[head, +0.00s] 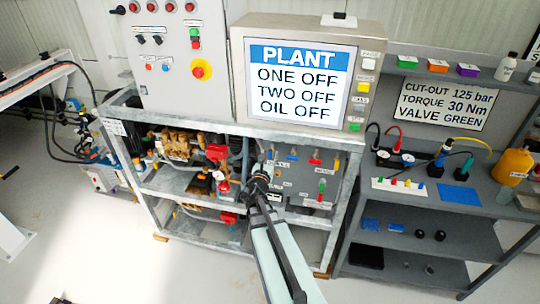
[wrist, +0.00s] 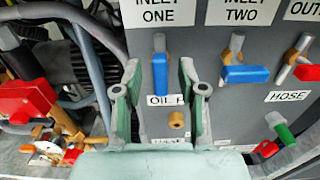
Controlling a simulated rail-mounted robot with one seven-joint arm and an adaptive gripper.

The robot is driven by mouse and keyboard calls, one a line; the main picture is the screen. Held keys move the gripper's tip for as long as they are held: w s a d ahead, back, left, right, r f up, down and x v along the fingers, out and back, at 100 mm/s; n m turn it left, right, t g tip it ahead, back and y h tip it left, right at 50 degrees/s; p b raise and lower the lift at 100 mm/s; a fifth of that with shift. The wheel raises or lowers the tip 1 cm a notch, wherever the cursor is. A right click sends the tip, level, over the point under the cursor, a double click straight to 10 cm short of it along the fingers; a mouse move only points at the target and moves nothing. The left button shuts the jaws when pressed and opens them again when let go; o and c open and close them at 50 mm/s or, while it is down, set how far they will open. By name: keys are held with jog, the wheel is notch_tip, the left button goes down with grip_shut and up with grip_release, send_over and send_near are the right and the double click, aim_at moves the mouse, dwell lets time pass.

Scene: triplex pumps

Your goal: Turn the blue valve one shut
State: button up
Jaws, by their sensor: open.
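The blue valve under the INLET ONE label (wrist: 157,17) has a blue lever (wrist: 160,74) on a brass stem, and the lever hangs straight down. My gripper (wrist: 160,88) is open, with one green finger on each side of this lever in the picture. I see no clear contact, and the depth between fingers and lever is hard to tell. In the head view my gripper (head: 262,178) is at the grey pump panel, and the first valve is mostly hidden there. A second blue lever (wrist: 246,75), under INLET TWO (wrist: 243,12), lies sideways.
Right of these are a red outlet lever (wrist: 307,73), a green lever (wrist: 285,134) and a red lever (wrist: 265,149) below. A red pump part (wrist: 28,100) and pipes crowd the left. The screen (head: 300,80) reads ONE OFF, TWO OFF, OIL OFF.

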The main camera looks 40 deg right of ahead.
jog(key=shift+w+d, duration=0.1)
jog(key=shift+d, duration=0.1)
grip_shut()
